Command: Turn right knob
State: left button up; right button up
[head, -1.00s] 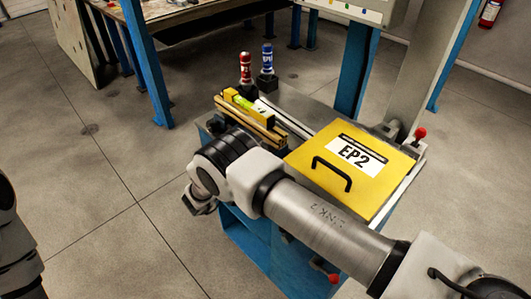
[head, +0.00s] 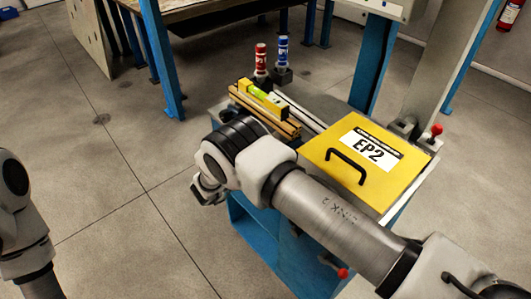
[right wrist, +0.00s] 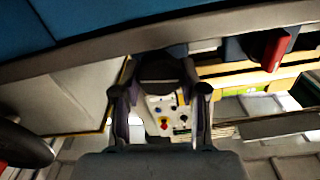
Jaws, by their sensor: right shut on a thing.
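In the right wrist view, a dark rounded knob (right wrist: 160,68) sits between the fingertips of my right gripper (right wrist: 160,88), at the edge of a grey bench top. The gripper is shut on it. In the head view, my right gripper (head: 208,188) is low beside the left side of the blue bench. My arm hides the knob there. I cannot tell how far the knob is turned. My left arm shows at the left edge of the head view, but its gripper is out of view.
On the bench lie a yellow EP2 panel (head: 345,185) with a black handle and a yellow level (head: 262,100). A red bottle (head: 261,60) and a blue bottle (head: 282,52) stand behind. Red-tipped levers (head: 436,130) stick out. Open floor lies left.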

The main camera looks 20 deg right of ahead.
jog(key=shift+d, duration=0.1)
jog(key=o, duration=1.1)
jog(key=shift+w+d+f, duration=0.1)
jog(key=shift+d, duration=0.2)
jog(key=shift+a, duration=0.25)
jog(key=shift+n, duration=0.3)
